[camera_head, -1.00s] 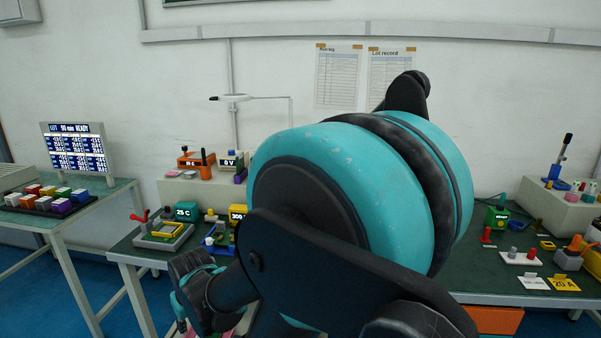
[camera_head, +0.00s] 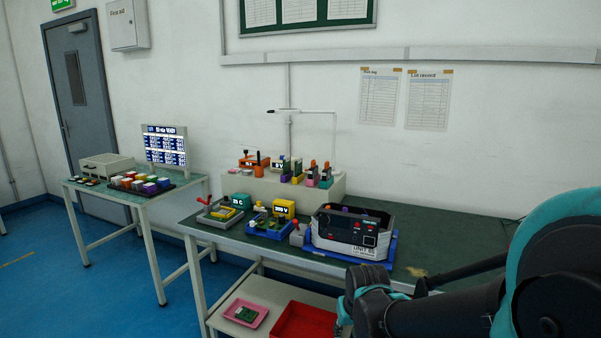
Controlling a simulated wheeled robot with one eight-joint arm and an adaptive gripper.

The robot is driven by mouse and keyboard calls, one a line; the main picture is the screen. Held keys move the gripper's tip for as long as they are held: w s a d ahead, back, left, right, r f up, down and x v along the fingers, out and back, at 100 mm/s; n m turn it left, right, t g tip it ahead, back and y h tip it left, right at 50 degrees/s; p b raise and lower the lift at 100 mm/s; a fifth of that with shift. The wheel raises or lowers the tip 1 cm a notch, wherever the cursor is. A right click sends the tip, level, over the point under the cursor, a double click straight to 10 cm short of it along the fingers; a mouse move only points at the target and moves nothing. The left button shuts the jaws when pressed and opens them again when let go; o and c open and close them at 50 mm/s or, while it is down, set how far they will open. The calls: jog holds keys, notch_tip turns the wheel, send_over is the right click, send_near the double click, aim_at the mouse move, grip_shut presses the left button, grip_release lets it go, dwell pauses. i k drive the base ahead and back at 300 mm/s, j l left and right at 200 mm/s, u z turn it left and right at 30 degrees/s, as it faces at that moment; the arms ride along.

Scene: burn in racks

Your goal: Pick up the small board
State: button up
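A small green board (camera_head: 245,314) lies in a pink tray (camera_head: 262,321) on the lower shelf of the near bench. Other green boards sit on the bench top, one in a blue fixture (camera_head: 268,230), so I cannot be sure which one the task means. My gripper (camera_head: 344,312) is at the lower middle of the view, dark with teal parts, to the right of the pink tray and in front of the bench. Its fingers are small and partly hidden, so I cannot tell whether they are open or hold anything.
A red bin (camera_head: 305,325) stands beside the pink tray. The bench (camera_head: 440,225) carries a grey instrument (camera_head: 352,228) and several fixtures; its right part looks clear. A side table (camera_head: 150,196) with colored blocks and a display (camera_head: 166,146) stands left. Blue floor is free at left.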

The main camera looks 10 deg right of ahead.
aim_at(299, 163)
jog(key=i+j+z, duration=0.1)
jog(key=j, duration=0.2)
jog(key=i+j+z, duration=0.25)
jog(key=j, duration=0.4)
jog(key=i+j+z, duration=0.1)
jog(key=i+j, duration=0.15)
jog(key=i+j+z, duration=0.15)
jog(key=j, duration=0.3)
